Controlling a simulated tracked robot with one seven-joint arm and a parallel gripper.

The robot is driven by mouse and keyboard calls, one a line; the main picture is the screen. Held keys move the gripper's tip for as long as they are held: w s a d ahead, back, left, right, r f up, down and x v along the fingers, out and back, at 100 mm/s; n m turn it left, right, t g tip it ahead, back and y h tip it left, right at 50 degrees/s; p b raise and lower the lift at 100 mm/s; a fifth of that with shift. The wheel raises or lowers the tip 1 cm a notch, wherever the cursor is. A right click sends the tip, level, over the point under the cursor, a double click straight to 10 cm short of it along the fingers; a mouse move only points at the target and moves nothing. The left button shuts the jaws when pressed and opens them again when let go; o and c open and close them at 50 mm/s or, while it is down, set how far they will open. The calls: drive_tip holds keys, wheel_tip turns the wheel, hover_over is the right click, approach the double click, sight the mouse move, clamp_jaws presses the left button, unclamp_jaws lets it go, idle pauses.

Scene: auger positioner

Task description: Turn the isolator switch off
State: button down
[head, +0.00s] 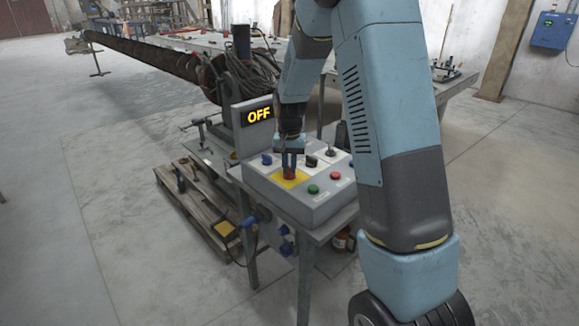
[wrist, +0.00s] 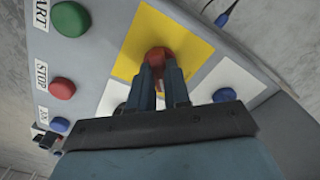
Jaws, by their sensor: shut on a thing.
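The isolator switch is a red knob on a yellow square (wrist: 135,45) of the grey control box. The red knob (wrist: 163,60) also shows in the head view (head: 289,174), partly hidden by my fingers. My gripper (wrist: 163,72) points down at the box and is shut on the red knob, a finger on each side of it. In the head view my gripper (head: 289,165) stands over the yellow square. A display (head: 257,116) behind the box reads OFF in yellow letters.
On the box (head: 320,208) are a green button (head: 313,189), a red button (head: 335,176), a black switch (head: 311,161) and blue knobs. The box stands on a metal table. A pallet (head: 190,205) lies on the floor at left. A long auger (head: 150,60) stretches behind.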

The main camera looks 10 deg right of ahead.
sight(289, 168)
drive_tip(key=n, duration=0.4)
drive_tip(key=shift+n, duration=2.9)
drive_tip(key=c, duration=1.1)
unclamp_jaws()
wheel_tip(289, 168, up, 14)
drive_tip(key=shift+f, duration=0.15)
